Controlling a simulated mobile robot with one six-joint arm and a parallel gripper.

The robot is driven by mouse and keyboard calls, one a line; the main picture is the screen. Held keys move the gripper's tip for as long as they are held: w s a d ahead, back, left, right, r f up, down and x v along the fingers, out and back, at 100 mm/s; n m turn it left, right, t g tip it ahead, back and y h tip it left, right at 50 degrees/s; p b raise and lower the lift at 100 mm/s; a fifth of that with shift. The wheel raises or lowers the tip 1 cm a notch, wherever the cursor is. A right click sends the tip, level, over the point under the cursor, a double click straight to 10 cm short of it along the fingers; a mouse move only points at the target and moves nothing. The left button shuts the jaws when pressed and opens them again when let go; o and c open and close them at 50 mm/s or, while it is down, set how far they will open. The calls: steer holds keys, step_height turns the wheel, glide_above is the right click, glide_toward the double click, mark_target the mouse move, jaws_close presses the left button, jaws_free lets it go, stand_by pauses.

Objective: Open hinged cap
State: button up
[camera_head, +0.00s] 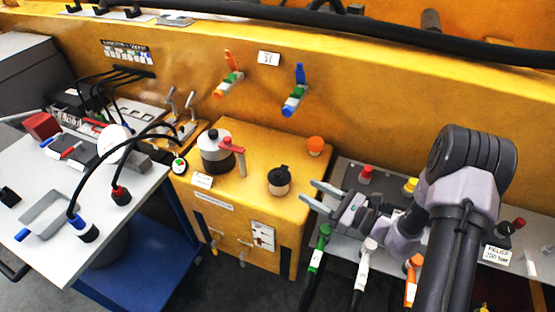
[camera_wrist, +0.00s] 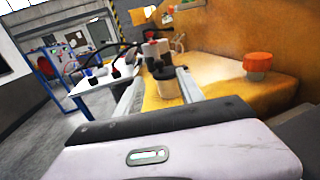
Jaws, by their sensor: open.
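A beige cylindrical pot with a black cap (camera_head: 279,180) stands on the yellow cabinet top, right of its middle. Its black cap looks closed and has a small raised part on top. The capped pot also shows in the wrist view (camera_wrist: 168,88), ahead and in line between my two fingers. My gripper (camera_head: 308,192) is open and empty, to the right of the pot, with its fingertips pointing at it. A gap shows between the fingertips and the pot in the head view. The hinge itself is too small to make out.
A white canister (camera_head: 214,152) with a red lever (camera_head: 233,150) stands left of the pot. An orange knob (camera_head: 315,146) sits behind it to the right. Colored hose connectors (camera_head: 368,246) stand along the right bench. A white-topped cart (camera_head: 140,190) is at left.

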mark_target(270, 175)
steer(key=b+x, duration=0.1)
steer(key=x, duration=1.4)
steer(key=shift+s+a, duration=0.1)
steer(key=shift+a, duration=0.05)
steer(key=shift+c, duration=0.3)
jaws_close()
stand_by(0.3)
